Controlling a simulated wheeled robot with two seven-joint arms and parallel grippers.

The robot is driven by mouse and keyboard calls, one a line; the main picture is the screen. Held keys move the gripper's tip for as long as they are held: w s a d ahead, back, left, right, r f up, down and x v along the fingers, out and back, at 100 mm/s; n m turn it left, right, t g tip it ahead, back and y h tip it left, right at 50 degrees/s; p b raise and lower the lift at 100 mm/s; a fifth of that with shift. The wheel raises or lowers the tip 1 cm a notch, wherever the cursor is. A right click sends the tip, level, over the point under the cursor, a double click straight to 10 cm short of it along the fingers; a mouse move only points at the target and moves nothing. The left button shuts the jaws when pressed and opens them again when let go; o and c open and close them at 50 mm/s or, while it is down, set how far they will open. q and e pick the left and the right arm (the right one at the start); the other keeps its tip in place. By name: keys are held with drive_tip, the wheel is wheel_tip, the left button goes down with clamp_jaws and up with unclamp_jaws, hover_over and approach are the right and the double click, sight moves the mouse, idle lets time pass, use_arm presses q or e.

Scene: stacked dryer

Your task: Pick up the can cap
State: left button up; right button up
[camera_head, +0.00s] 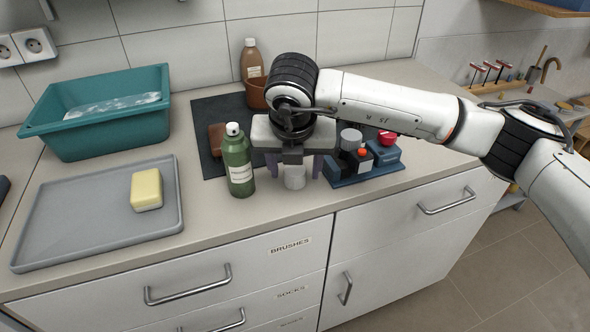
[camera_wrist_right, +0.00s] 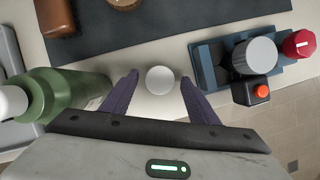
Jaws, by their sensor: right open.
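The can cap seems to be the small white round piece (camera_head: 295,178) on the counter, in the middle of the head view. In the right wrist view its round top (camera_wrist_right: 160,80) shows between the fingertips. My right gripper (camera_head: 294,172) is open and points down, with one purple finger on each side of the white piece. In the wrist view the gripper (camera_wrist_right: 160,84) shows gaps between both fingers and the piece. Part of the piece is hidden under the gripper in the head view. My left gripper is not in view.
A green bottle (camera_head: 238,162) stands close left of my right gripper. A blue holder (camera_head: 368,174) with a grey knob, a red knob and a red button stands close right. A grey tray (camera_head: 80,215) with a yellow block (camera_head: 146,190) and a teal tub (camera_head: 100,130) lie farther left.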

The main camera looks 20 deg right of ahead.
drive_tip(key=shift+f, duration=0.2)
drive_tip(key=c, duration=1)
drive_tip(key=shift+c, duration=0.2)
